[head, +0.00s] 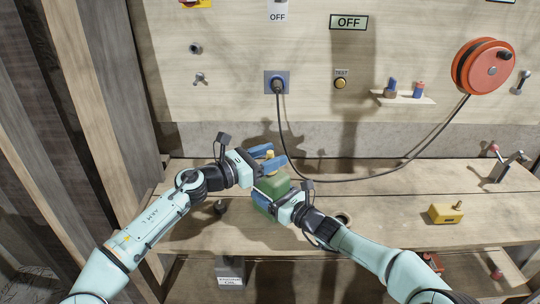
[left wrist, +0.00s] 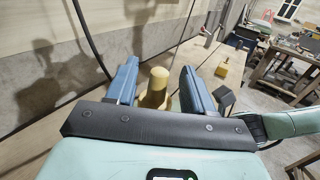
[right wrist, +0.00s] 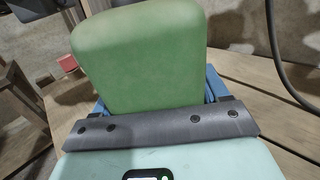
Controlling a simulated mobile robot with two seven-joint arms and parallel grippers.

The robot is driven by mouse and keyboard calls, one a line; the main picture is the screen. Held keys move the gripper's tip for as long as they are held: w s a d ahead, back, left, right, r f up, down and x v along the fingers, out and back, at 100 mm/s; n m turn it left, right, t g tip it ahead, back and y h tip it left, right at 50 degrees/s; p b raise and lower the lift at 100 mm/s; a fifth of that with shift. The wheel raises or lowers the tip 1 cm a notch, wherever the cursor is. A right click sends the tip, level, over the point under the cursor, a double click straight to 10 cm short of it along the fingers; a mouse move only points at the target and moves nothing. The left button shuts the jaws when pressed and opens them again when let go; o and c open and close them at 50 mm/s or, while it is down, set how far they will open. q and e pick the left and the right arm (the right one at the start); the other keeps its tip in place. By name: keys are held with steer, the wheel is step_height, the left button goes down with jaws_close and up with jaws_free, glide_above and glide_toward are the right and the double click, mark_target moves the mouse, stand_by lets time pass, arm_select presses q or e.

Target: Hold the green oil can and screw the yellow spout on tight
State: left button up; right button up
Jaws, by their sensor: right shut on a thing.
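The green oil can (head: 272,190) stands on the bench, and its broad green side fills the right wrist view (right wrist: 140,58). My right gripper (head: 277,200) is shut on the can, with a finger at each side of it. The yellow spout (head: 269,157) is at the top of the can. My left gripper (head: 268,160) is open at the spout's height. In the left wrist view the spout (left wrist: 157,84) stands between the two blue fingers, with gaps on both sides. The joint between spout and can is hidden.
A yellow box (head: 445,213) sits on the bench at right, near a small vise (head: 505,167). A dark cable runs from the wall socket (head: 277,83) to the orange reel (head: 483,66), sagging behind the can.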

arm_select(q)
steer(key=v, duration=1.2)
stand_by(0.3)
arm_select(e)
steer(key=o, duration=1.9)
steer(key=shift+c, duration=0.2)
steer(key=v, duration=1.2)
steer(key=shift+r, duration=0.1)
